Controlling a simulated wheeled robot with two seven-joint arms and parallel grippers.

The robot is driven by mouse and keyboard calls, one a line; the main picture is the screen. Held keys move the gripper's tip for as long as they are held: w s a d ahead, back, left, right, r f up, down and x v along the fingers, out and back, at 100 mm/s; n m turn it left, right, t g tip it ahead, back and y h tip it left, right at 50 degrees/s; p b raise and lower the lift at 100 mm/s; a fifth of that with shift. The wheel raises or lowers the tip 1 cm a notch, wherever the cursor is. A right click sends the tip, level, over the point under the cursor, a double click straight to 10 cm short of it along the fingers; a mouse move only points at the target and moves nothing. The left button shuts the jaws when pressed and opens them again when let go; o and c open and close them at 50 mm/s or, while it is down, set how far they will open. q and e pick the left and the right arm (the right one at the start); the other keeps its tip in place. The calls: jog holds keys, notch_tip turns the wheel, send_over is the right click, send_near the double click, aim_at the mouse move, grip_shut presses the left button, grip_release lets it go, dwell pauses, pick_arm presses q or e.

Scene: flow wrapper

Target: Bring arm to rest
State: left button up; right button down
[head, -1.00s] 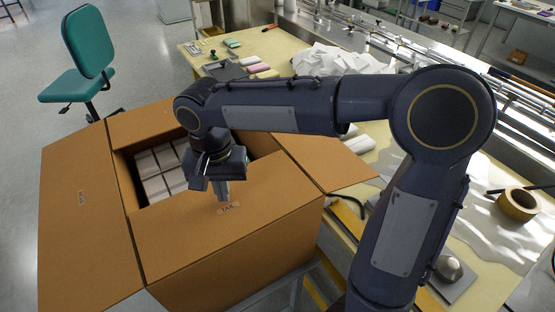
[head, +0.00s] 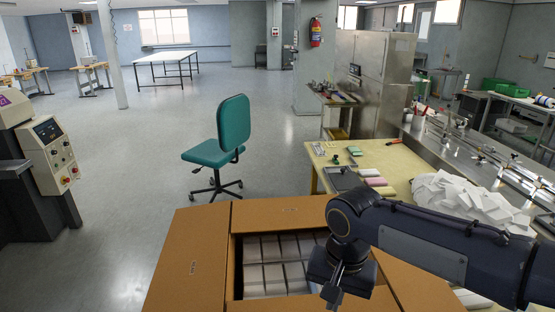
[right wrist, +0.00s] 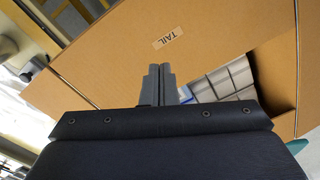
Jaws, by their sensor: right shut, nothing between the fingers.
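My right gripper (head: 333,296) hangs over the near right part of the open cardboard box (head: 193,250) in the head view. In the right wrist view its two fingers (right wrist: 158,82) are together with nothing between them. Behind them show a flap (right wrist: 215,25) with a "TAIL" label (right wrist: 170,38) and part of the box's inside. White wrapped packs (head: 272,262) lie in rows in the box; they also show in the right wrist view (right wrist: 235,80). My right arm (head: 440,245) reaches in from the right. My left gripper is not in view.
A yellow-topped table (head: 400,158) with a heap of white wrappers (head: 470,197) stands right of the box, beside a long metal conveyor (head: 470,155). A green chair (head: 232,130) stands behind the box. A control panel machine (head: 50,150) is at far left. Open floor lies between.

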jog(key=s+d+f+n+t+y, duration=0.1)
jog(key=s+d+t, duration=0.1)
jog(key=s, duration=0.5)
jog(key=s+d+f+n+t+y, duration=0.2)
jog(key=s+d+t, duration=0.1)
jog(key=s+d, duration=0.2)
jog(key=shift+s, duration=1.25)
jog(key=shift+d+f, duration=0.1)
